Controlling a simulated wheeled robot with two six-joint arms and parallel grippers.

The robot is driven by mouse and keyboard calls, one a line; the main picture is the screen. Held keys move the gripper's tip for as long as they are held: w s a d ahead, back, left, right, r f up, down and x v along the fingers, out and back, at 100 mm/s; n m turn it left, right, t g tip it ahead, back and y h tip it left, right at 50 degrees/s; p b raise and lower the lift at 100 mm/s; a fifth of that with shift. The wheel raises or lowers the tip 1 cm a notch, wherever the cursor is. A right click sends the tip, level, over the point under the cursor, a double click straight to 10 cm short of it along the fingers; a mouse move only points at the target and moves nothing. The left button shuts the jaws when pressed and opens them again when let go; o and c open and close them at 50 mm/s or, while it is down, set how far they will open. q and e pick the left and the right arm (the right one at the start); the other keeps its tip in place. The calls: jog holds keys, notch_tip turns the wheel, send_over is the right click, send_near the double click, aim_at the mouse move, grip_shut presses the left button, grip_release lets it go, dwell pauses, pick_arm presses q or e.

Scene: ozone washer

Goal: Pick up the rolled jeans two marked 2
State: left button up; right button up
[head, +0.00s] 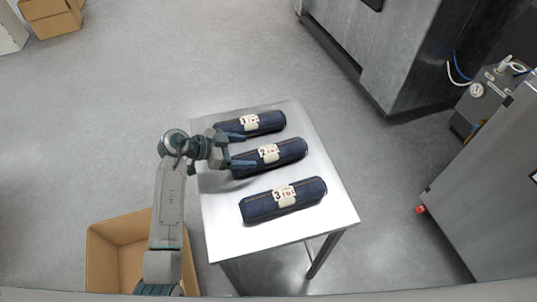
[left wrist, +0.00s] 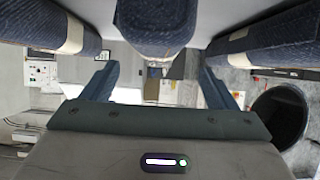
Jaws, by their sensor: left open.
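Three rolled dark blue jeans with white numbered labels lie side by side on a small white table (head: 220,222). The rolled jeans two (head: 285,152), marked 2, is the middle roll. Its end shows top centre in the left wrist view (left wrist: 152,25). My left gripper (head: 243,149) is open at the left end of the middle roll. In the left wrist view its fingers (left wrist: 156,82) point toward that roll, one on either side of its line, with nothing between the tips. Contact cannot be told. My right gripper is not in view.
Roll 1 (head: 265,122) lies behind and roll 3 (head: 310,191) in front, both close to my left gripper. An open cardboard box (head: 112,232) stands on the floor left of the table. Steel machines (head: 400,50) stand at the right.

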aim_at(261, 153)
pick_arm(q)
jog(key=shift+x, duration=0.8)
jog(key=shift+d+p, duration=0.35)
jog(key=shift+d, duration=0.05)
jog(key=p+x, duration=0.1)
jog(key=x, duration=0.2)
jog(key=shift+s+d+f, duration=0.1)
jog(key=shift+d+f, duration=0.45)
jog(key=shift+d, duration=0.05)
jog(key=c, duration=1.3)
